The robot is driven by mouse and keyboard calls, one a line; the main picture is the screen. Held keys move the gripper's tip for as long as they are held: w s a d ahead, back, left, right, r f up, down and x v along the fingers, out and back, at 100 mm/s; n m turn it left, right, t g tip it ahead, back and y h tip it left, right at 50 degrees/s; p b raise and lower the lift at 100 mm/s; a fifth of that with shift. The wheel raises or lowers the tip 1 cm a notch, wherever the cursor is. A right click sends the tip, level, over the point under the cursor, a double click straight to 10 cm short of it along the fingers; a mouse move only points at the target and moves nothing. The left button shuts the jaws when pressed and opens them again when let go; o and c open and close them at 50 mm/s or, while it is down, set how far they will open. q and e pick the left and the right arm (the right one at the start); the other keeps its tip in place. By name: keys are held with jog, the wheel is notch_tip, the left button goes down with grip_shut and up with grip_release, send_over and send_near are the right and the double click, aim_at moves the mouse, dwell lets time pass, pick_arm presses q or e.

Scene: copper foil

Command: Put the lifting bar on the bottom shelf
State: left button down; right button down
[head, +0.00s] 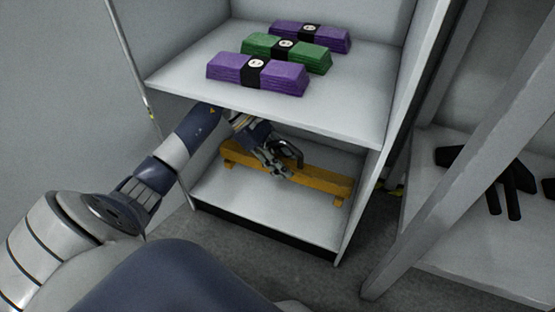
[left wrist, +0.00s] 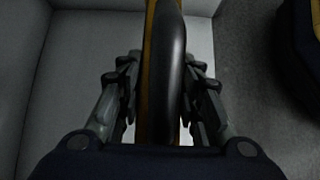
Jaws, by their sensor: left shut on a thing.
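The lifting bar (head: 318,180) is a long yellow-orange beam with small feet and a dark loop handle on top. In the head view it lies lengthwise inside the bottom shelf (head: 265,218), at or just above the shelf floor; I cannot tell if it touches. My left gripper (head: 283,168) reaches in under the upper shelf and is shut on the bar's handle. In the left wrist view the dark handle (left wrist: 172,70) stands between the two fingers, with the yellow bar beneath it. My right gripper is not in view.
The upper shelf (head: 190,75) holds two purple bundles (head: 257,75) (head: 310,36) and a green bundle (head: 287,50) with black bands. It hangs close above my left arm. At the right a slanted grey post (head: 460,150) stands before another shelf with black items (head: 490,165).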

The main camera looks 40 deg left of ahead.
pick_arm(q)
jog(key=shift+w+a+f+b, duration=0.1)
jog(key=shift+w+f+b, duration=0.2)
jog(key=shift+w+b, duration=0.2)
jog(key=shift+w+a+f+b, duration=0.1)
jog(key=shift+w+f+b, duration=0.2)
jog(key=shift+w+b, duration=0.2)
notch_tip(320, 180, down, 6)
jog(key=b, duration=0.5)
jog(key=shift+r, duration=0.25)
jog(key=shift+w+b, duration=0.2)
jog(key=shift+b, duration=0.1)
jog(key=c, duration=1.1)
grip_release()
jog(key=shift+s+f, duration=0.15)
